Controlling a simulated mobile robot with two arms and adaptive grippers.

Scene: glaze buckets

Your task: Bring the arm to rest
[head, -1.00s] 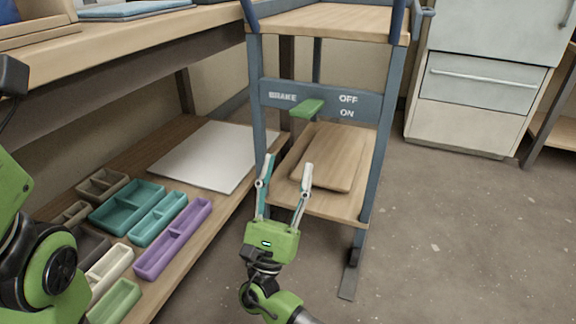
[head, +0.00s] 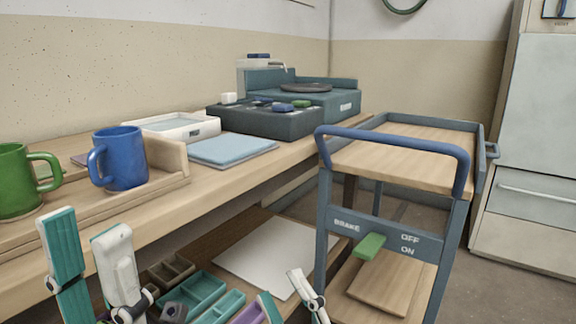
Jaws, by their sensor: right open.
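My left gripper (head: 84,228) is at the lower left, its teal and white fingers spread apart with nothing between them. It is in front of the workbench (head: 225,172), below the mugs. My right gripper (head: 282,284) shows only its finger ends at the bottom edge, left of the cart; they are apart and look empty. Its palm is out of view. The cart's green brake lever (head: 369,246) sits between the BRAKE and OFF/ON labels, clear of both grippers.
A green mug (head: 14,183) and a blue mug (head: 124,160) stand on the bench at left. The cart (head: 322,220) has a blue handle rail. Small trays (head: 192,292) and a white board (head: 262,257) lie on the lower shelf. Floor shows at right.

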